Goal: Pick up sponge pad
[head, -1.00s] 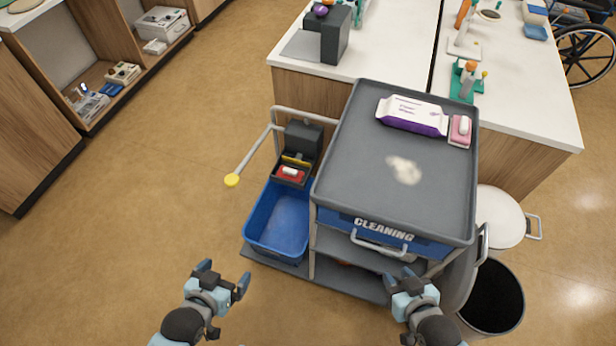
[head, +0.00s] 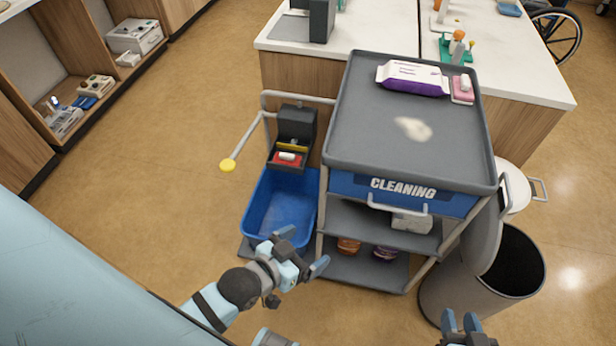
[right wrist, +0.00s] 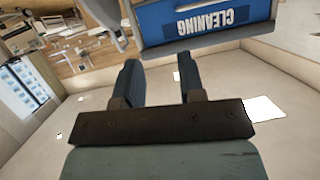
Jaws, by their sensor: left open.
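A pink pad with a white piece on it (head: 463,88) lies at the far right corner of the cart top; it looks like a sponge pad, but I cannot be sure. A red and white piece (head: 288,158) sits in the wringer above the blue bucket. A grey-white block (head: 410,222) rests on the cart's middle shelf. My left gripper (head: 303,251) is open and empty, in front of the bucket and left of the lower shelves. My right gripper (head: 461,322) is low at the front right, beside the bin; in the right wrist view (right wrist: 158,68) its fingers are apart and empty.
The grey cart (head: 350,130) carries a wipes pack (head: 412,80), a pale smear (head: 413,129) and a blue CLEANING drawer (head: 380,188). Orange and purple items are on its bottom shelf. The blue bucket (head: 262,205) is left; a bin (head: 450,290) is right. Floor is clear at left.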

